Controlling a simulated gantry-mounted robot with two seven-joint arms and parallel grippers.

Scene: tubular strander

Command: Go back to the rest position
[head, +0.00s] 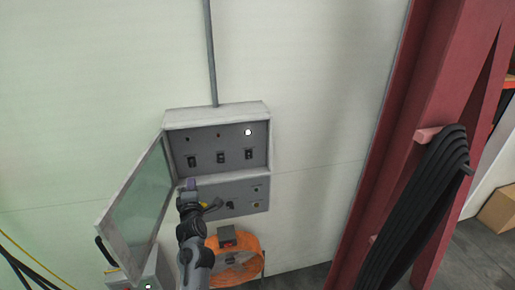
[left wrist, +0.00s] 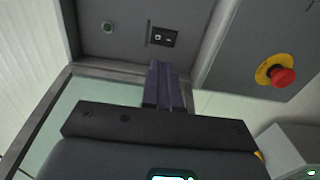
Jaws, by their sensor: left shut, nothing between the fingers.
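My left gripper (head: 191,184) is in front of the lower left corner of an open wall control cabinet (head: 216,110). It is shut and empty. In the left wrist view its fingers (left wrist: 164,88) are together below a black switch (left wrist: 163,37) on the grey panel. I cannot tell whether they touch the cabinet. The cabinet door (head: 139,211) with its glass pane hangs open to the left. The panel inside has several black switches and one lit white lamp (head: 248,132). My right gripper is not in view.
A red emergency stop button (left wrist: 283,77) sits on the lower panel, right of my fingers in the left wrist view. An orange reel (head: 246,262) is below the cabinet. Black cables (head: 418,205) hang on a red steel post (head: 405,120) at the right. Bare wall separates post and cabinet.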

